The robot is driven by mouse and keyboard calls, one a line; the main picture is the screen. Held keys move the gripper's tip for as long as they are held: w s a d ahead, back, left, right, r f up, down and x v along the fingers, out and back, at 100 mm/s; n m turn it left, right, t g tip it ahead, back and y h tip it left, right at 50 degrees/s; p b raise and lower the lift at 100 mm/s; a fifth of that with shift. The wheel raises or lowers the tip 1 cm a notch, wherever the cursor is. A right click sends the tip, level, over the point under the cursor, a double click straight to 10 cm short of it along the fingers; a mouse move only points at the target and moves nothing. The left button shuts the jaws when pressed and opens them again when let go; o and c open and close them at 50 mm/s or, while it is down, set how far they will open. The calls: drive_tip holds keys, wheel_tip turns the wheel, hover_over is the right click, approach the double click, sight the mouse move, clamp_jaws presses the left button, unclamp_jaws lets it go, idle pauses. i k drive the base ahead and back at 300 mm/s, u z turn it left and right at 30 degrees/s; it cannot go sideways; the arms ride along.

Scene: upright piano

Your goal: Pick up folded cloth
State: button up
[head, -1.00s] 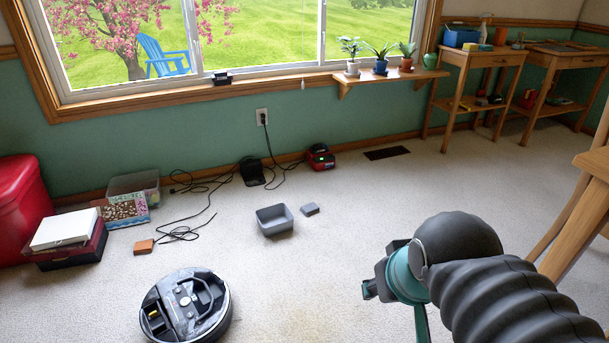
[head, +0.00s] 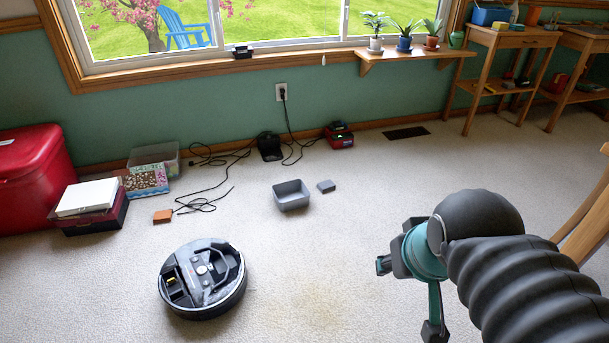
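I cannot pick out a folded cloth with certainty in the head view. A small flat grey piece (head: 326,186) lies on the carpet just right of a grey open bin (head: 291,197). A small orange-brown block-like piece (head: 162,216) lies on the carpet further left, near a black cord. Either is too small to tell whether it is cloth. My gripper (head: 405,295) is at the lower right, at the end of my dark ribbed arm, apart from both pieces in the picture.
A round robot vacuum (head: 203,278) sits on the carpet at lower left. Black cords (head: 208,205) run to a black charger (head: 270,147) by the wall. A red chest (head: 35,180) and boxes stand at left, wooden furniture (head: 590,225) at right.

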sight(326, 185)
drive_tip(key=u, duration=0.1)
drive_tip(key=i, duration=2.35)
drive_tip(key=u, duration=0.35)
